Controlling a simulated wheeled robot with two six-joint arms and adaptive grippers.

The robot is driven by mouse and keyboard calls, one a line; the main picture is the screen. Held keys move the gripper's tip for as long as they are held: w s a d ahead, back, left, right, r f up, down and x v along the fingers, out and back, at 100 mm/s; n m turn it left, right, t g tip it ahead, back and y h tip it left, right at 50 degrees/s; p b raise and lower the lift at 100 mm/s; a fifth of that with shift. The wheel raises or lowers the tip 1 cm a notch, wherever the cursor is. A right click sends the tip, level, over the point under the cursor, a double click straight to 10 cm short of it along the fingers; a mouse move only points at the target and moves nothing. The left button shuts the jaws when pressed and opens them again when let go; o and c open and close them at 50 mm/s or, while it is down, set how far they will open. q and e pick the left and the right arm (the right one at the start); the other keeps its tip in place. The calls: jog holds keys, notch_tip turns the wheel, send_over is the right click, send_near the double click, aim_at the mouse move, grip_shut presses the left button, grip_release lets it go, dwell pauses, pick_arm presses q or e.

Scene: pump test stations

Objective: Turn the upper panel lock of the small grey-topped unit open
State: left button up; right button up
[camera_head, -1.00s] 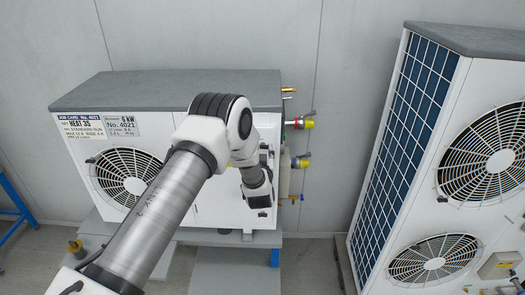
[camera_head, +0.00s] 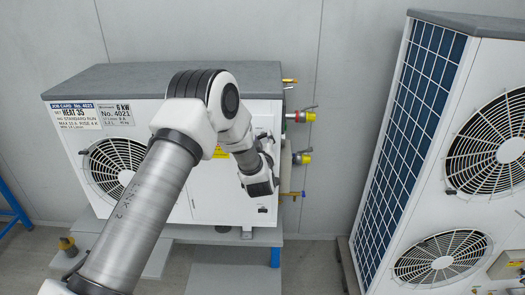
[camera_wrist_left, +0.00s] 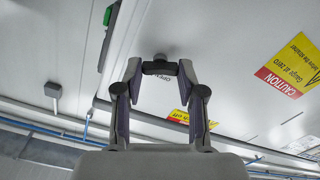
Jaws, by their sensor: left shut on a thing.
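The small grey-topped unit (camera_head: 165,82) stands against the back wall, with its white front partly behind my left arm. My left gripper (camera_head: 267,148) is at the right part of that front; its fingertips are hard to make out in the head view. In the left wrist view, my left gripper (camera_wrist_left: 160,72) is shut on a dark bar-shaped lock handle (camera_wrist_left: 160,68). The handle sits across the fingertips, in front of a round grey boss on the white panel. The right gripper is not in view.
Brass valves with yellow and red caps (camera_head: 305,116) stick out at the unit's right side. A larger white unit (camera_head: 483,130) with two fans stands at the right, with a clear gap between. Red and yellow caution labels (camera_wrist_left: 290,72) are on the panel.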

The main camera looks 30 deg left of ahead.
pick_arm(q)
jog(key=n+b, duration=0.3)
jog(key=b, duration=0.2)
jog(key=n+b, duration=0.4)
jog(key=b, duration=0.2)
jog(key=n+b, duration=0.4)
jog(key=b, duration=0.2)
jog(key=shift+f, duration=0.25)
jog(key=shift+r+n+b, duration=0.1)
jog(key=shift+n+b, duration=0.6)
jog(key=shift+b, duration=0.15)
jog(key=shift+r+n+b, duration=0.2)
jog(key=shift+n+b, duration=0.2)
jog(key=shift+n, duration=0.1)
jog(key=o, duration=1.1)
jog(key=shift+c, duration=0.2)
jog(key=shift+o, duration=0.4)
jog(key=shift+w+f, duration=0.1)
jog(key=shift+w, duration=0.05)
